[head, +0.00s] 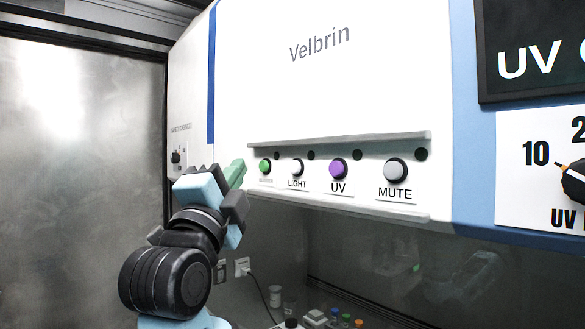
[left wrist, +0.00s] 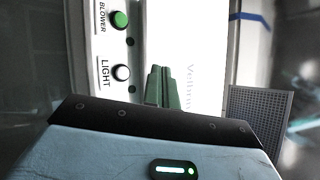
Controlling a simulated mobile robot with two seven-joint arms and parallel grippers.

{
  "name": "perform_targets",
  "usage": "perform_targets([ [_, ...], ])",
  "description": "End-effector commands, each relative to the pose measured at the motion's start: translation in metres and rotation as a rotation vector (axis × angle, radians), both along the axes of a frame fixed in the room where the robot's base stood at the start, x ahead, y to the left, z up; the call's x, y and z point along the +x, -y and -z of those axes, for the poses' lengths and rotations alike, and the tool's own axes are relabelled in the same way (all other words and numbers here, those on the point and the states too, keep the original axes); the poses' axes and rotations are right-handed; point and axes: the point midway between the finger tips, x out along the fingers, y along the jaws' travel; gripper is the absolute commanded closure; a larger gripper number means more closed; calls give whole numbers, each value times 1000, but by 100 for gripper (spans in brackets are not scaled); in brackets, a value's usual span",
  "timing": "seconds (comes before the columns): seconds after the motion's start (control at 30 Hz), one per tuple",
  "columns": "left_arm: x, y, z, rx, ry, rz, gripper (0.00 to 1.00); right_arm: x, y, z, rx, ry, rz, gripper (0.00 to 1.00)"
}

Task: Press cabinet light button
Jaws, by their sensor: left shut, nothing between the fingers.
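The white light button (head: 297,167) sits above the word LIGHT on the cabinet's front panel, between a green button and a purple one. It also shows in the left wrist view (left wrist: 121,73), left of my fingertips. My left gripper (head: 236,172) is in front of the panel, just left of the green button in the head view. Its green fingers are shut with nothing between them. In the left wrist view the fingertips (left wrist: 162,73) are beside the light button, apart from it in the picture. My right gripper is in neither view.
The green button (head: 265,166), labelled BLOWER in the wrist view, is left of the light button. A purple UV button (head: 338,168) and a grey MUTE button (head: 395,170) are to the right. Ledges (head: 340,137) run above and below the row. A dial (head: 574,182) is far right.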

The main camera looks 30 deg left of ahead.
Motion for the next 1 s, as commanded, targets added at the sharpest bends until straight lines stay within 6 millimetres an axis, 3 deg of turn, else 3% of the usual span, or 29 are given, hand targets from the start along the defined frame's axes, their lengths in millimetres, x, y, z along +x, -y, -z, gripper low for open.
perform_targets([
  [0.6, 65, 27, 1, 1, -4, -1, 100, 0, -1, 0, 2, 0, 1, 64],
  [1.0, 77, 32, 0, 1, 0, -1, 100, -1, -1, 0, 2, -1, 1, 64],
])
